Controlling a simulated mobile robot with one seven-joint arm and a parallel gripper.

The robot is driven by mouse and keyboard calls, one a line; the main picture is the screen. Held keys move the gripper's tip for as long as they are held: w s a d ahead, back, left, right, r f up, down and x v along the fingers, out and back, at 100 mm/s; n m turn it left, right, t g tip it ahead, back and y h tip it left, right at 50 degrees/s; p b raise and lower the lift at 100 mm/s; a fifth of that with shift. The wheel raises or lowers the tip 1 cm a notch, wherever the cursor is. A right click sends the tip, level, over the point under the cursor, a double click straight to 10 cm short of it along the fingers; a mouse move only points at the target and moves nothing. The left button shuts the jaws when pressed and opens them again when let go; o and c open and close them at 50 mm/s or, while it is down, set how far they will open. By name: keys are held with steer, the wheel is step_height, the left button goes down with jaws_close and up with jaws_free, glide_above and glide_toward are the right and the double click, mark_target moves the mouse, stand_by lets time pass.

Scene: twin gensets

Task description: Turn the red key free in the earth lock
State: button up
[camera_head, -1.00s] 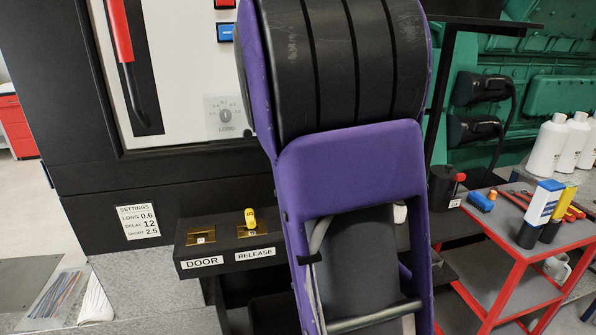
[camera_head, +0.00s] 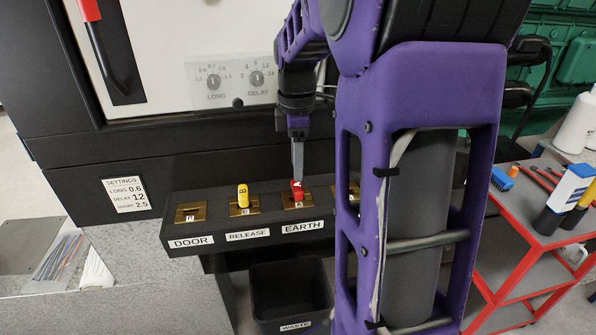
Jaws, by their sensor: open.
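The red key (camera_head: 297,188), marked A, stands in the brass earth lock (camera_head: 298,201) above the EARTH label (camera_head: 302,227). My gripper (camera_head: 298,172) points down right above the red key, its fingers seen edge-on as one grey strip. The fingertips meet or overlap the key's top in the picture; I cannot tell whether the key lies between them. The gripper is open. A yellow key (camera_head: 243,194) stands in the release lock (camera_head: 244,208) to the left.
The door lock (camera_head: 190,212) at far left is empty. Another brass lock (camera_head: 345,193) is partly hidden by my arm. A black waste bin (camera_head: 290,290) stands below the key shelf. A red trolley (camera_head: 530,215) with bottles and tools stands at right.

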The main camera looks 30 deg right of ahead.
mark_target(297, 185)
steer(key=m, duration=0.5)
steer(key=shift+f+m+b, duration=0.1)
steer(key=shift+m+b, duration=0.25)
steer(key=shift+m, duration=0.35)
steer(key=m, duration=0.2)
steer(key=shift+m+b, duration=0.3)
steer(key=shift+b, duration=0.05)
steer(key=m, duration=0.2)
steer(key=shift+m, duration=0.3)
steer(key=m, duration=0.5)
steer(key=shift+p, duration=0.4)
steer(key=shift+f+b, duration=1.85)
steer(key=shift+f, duration=1.05)
jaws_close()
